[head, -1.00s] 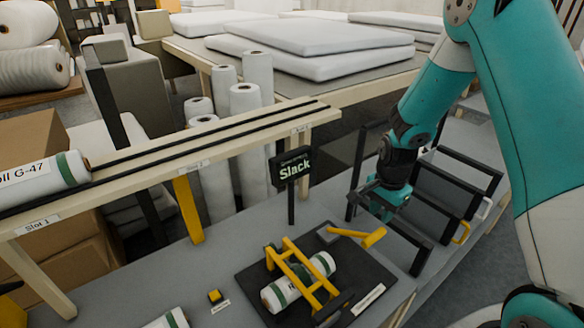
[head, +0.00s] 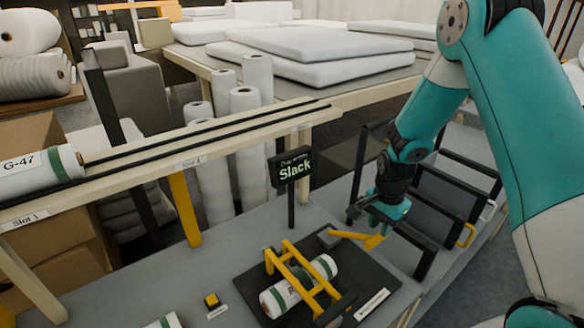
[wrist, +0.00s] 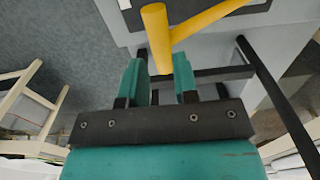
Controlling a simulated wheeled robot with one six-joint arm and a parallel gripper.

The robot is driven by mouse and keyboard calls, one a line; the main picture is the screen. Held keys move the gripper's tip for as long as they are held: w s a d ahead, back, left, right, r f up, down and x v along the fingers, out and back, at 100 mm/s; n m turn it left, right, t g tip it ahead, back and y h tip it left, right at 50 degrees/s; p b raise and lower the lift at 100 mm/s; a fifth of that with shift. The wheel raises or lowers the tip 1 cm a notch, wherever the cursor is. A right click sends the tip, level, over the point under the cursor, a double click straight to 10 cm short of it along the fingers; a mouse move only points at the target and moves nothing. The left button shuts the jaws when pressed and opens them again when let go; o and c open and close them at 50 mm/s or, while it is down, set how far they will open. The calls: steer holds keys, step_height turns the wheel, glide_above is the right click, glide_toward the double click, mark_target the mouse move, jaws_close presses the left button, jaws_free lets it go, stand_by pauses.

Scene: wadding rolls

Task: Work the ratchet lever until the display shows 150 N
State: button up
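The yellow ratchet lever (head: 350,236) sticks out to the right from a grey block at the back of the dark base plate (head: 252,290). A white roll with green bands (head: 280,298) lies under a yellow frame (head: 302,272) on that plate. The black display (head: 291,167) on a post reads "Slack". My gripper (head: 383,216) is at the lever's free end. In the wrist view, my open gripper (wrist: 160,75) has its teal fingers either side of the yellow handle (wrist: 157,40), whose end reaches between the tips. Whether they touch it cannot be told.
A black rack (head: 440,205) with yellow and white handles stands close right of my gripper. A wooden rail shelf (head: 200,160) carries roll G-47 (head: 30,172) at left. The bench left of the plate is mostly clear.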

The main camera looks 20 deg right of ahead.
steer(key=shift+f+b, duration=1.25)
steer(key=shift+f, duration=0.55)
steer(key=shift+s+d+f+b, duration=0.55)
steer(key=shift+s+f+b, duration=1)
steer(key=shift+f+b, duration=1.6)
steer(key=p, duration=1)
glide_toward(378, 236)
step_height(378, 236, down, 5)
steer(key=shift+s+f, duration=0.1)
steer(key=shift+f, duration=0.05)
steer(key=shift+f+b, duration=0.1)
steer(key=shift+b, duration=0.2)
steer(key=shift+f+b, duration=1.4)
steer(key=shift+f, duration=0.4)
steer(key=shift+s+d+f+b, duration=0.55)
steer(key=shift+s+f+b, duration=1)
steer(key=shift+f+b, duration=1.65)
steer(key=shift+w+a+r+p, duration=0.2)
steer(key=shift+w+r+p, duration=0.3)
steer(key=shift+r+p, duration=1.15)
steer(key=shift+w+a+r+p, duration=0.2)
steer(key=shift+w+r+p, duration=0.35)
steer(key=shift+r+p, duration=1.1)
steer(key=shift+w+a+r+p, duration=0.2)
steer(key=shift+w+r+p, duration=0.3)
steer(key=shift+r+p, duration=1.15)
